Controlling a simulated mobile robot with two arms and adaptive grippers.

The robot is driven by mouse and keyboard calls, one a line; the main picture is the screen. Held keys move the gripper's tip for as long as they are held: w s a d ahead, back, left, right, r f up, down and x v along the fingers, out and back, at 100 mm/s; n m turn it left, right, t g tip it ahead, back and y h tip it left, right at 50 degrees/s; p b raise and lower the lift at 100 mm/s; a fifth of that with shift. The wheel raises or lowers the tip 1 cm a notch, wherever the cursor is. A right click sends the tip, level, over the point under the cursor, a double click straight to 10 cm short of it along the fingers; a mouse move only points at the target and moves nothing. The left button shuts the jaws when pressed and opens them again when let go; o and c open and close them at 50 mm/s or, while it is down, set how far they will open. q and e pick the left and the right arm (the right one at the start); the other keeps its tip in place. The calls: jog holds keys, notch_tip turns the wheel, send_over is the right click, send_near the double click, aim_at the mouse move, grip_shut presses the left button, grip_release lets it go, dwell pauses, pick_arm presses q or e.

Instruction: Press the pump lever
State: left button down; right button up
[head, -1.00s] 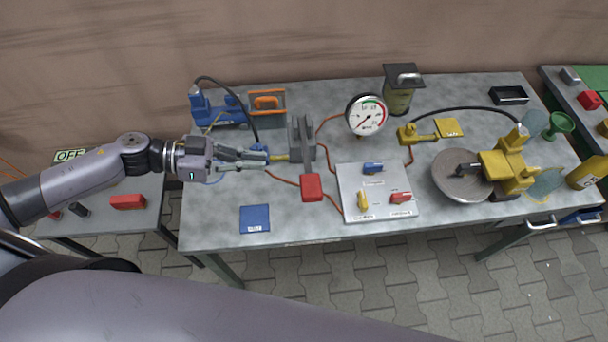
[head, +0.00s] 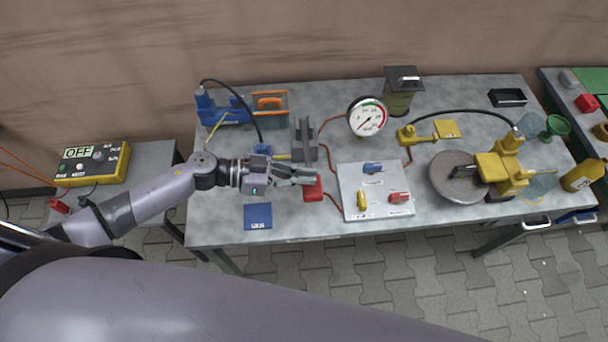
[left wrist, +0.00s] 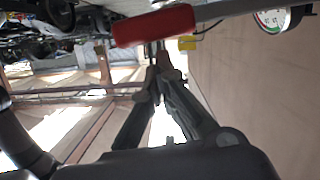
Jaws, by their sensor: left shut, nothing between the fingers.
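The pump lever ends in a red block (head: 313,191) at the front of a dark grey pump body (head: 304,140), left of the middle of the bench. My left gripper (head: 315,178) is shut and empty, its fingertips at the back edge of the red block. The fingers hide part of the lever between block and pump. In the left wrist view the red block (left wrist: 153,25) lies just beyond the closed fingertips (left wrist: 160,68). I cannot tell whether they touch it. My right gripper is not in view.
A white panel (head: 350,208) with several small coloured levers stands right of the red block. A pressure gauge (head: 367,118) stands behind it. A blue plate (head: 257,216) lies in front of my gripper. A blue pump (head: 225,112) stands behind. The bench's front left is mostly clear.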

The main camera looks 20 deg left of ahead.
pick_arm(q)
jog(key=shift+f, duration=0.2)
